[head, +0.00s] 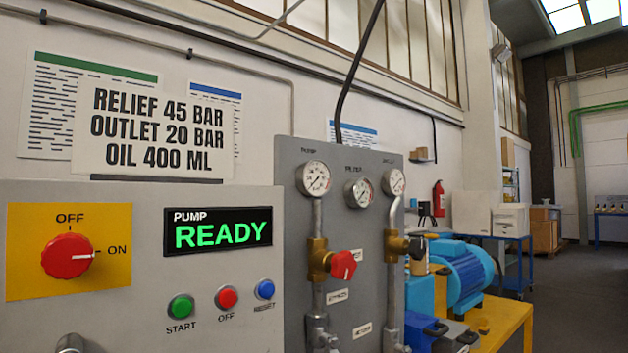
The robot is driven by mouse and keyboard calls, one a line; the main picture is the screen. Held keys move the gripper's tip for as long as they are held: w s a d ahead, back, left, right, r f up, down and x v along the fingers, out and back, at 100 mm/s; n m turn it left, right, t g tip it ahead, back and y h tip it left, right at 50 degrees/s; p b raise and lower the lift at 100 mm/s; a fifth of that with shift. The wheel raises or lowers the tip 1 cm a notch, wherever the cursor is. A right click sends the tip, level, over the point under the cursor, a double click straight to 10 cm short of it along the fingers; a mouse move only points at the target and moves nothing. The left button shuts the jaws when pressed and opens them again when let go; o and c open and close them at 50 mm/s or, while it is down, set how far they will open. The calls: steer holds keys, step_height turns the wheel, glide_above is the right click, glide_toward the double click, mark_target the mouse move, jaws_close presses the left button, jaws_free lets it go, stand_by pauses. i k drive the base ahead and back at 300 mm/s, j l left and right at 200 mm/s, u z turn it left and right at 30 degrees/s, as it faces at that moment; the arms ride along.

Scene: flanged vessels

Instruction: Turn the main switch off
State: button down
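The main switch (67,256) is a red rotary knob on a yellow plate (28,279) at the left of a grey control panel. Its white pointer line points right, at the ON label; the OFF label is above the knob. A display (218,232) on the panel reads PUMP READY in white and green. Below it are a green START button (181,307), a red OFF button (227,298) and a blue RESET button (265,289). My gripper is not clearly in view. A rounded metal part is cut off at the bottom left edge; I cannot tell what it is.
A grey gauge board (285,220) with several gauges, brass valves and a red valve handle (343,265) stands right of the panel. A blue motor (466,275) sits on a yellow bench (505,318). A sign (155,135) stands above the panel. Open floor lies at far right.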

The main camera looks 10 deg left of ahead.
mark_target(69, 255)
steer(key=u, duration=1.55)
